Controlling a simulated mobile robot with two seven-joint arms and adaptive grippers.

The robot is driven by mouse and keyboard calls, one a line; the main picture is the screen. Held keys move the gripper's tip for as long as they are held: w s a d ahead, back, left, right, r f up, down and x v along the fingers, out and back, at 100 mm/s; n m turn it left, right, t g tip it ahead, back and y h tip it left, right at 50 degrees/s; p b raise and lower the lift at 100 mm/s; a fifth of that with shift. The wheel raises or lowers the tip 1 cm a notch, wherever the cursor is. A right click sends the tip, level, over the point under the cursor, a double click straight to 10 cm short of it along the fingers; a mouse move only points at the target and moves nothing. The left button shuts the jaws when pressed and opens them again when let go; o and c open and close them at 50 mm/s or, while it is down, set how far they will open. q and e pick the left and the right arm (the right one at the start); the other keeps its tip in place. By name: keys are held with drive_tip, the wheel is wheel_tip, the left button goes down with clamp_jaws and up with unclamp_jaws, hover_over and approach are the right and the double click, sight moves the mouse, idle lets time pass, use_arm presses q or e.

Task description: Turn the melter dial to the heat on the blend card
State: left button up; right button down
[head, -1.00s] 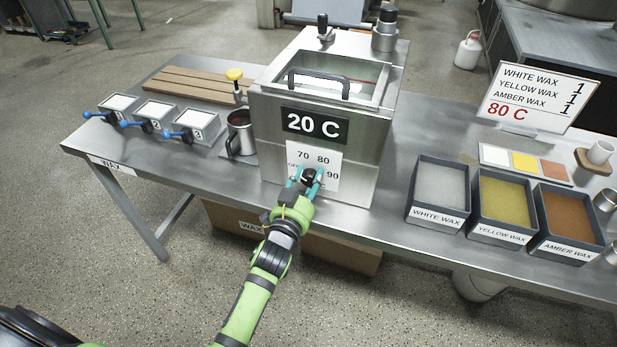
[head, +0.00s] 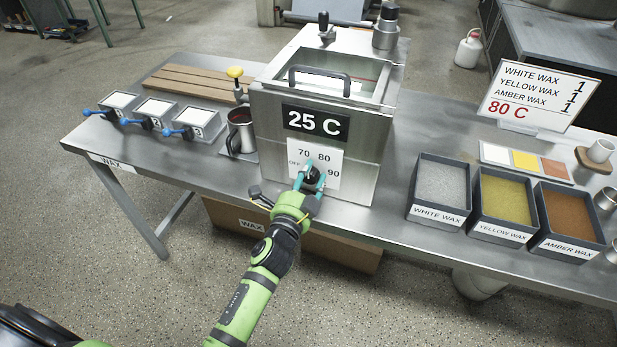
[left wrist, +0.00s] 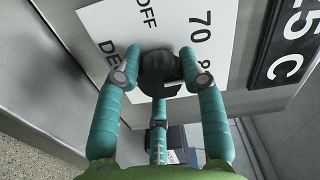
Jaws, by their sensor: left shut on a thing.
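The steel melter (head: 330,110) stands on the table, and its display (head: 315,123) reads 25 C. The black dial (head: 311,176) sits on a white plate (head: 328,158) marked OFF, 70, 80 and 90. My left gripper (head: 310,181) is shut on the dial; in the left wrist view its teal fingers lie either side of the dial (left wrist: 160,72). The exact pointer direction is hard to tell. The blend card (head: 537,95) at the right lists white, yellow and amber wax at 1 each, with 80 C in red. My right gripper is not in view.
Bins of white (head: 441,187), yellow (head: 506,200) and amber wax (head: 570,215) stand right of the melter. A metal jug (head: 241,131) and several blue-handled boxes (head: 155,112) stand to its left. Wooden slats (head: 195,83) lie behind them.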

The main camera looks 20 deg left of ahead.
use_arm(q)
drive_tip(key=m, duration=0.4)
drive_tip(key=shift+d+r, duration=0.3)
drive_tip(key=shift+f+m, duration=0.1)
drive_tip(key=shift+m, duration=1)
drive_tip(key=shift+f, duration=0.1)
drive_tip(key=o, duration=0.9)
drive_tip(key=shift+o, duration=1.2)
drive_tip(key=shift+d+f, duration=0.1)
drive_tip(key=shift+s+a+f, duration=0.15)
drive_tip(key=shift+s+a, duration=0.05)
drive_tip(key=shift+s, duration=0.3)
drive_tip(key=s, duration=1.1)
